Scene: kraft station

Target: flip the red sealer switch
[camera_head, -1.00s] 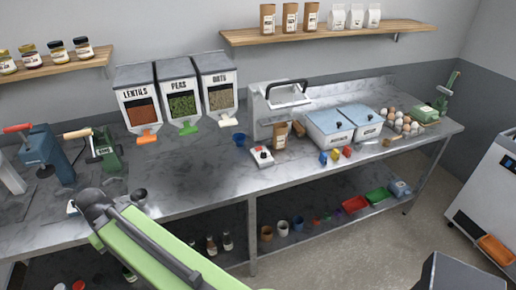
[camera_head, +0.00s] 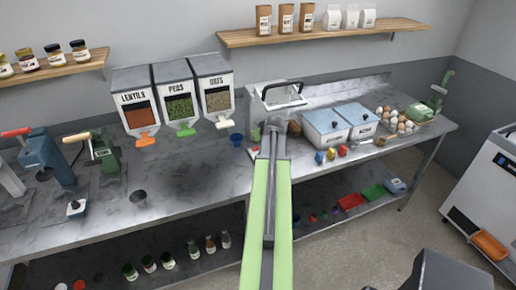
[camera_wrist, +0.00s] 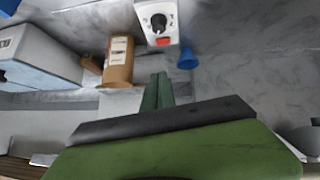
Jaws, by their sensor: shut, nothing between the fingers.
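In the wrist view a small white switch box (camera_wrist: 157,20) with a black round knob lies on the metal bench. Its red switch (camera_wrist: 163,41) is on the edge nearest my gripper. My gripper (camera_wrist: 160,80) shows as narrow green fingers, shut and empty, pointing toward the box with a gap in the picture. In the head view my arm reaches forward to the bench, and its dark end (camera_head: 277,128) covers nearly all of the switch box; the red switch is hidden there.
A brown paper bag (camera_wrist: 118,62) stands beside the box, and a blue cup (camera_head: 237,140) is on its other side. The grey machine with a black handle (camera_head: 283,93) is behind.

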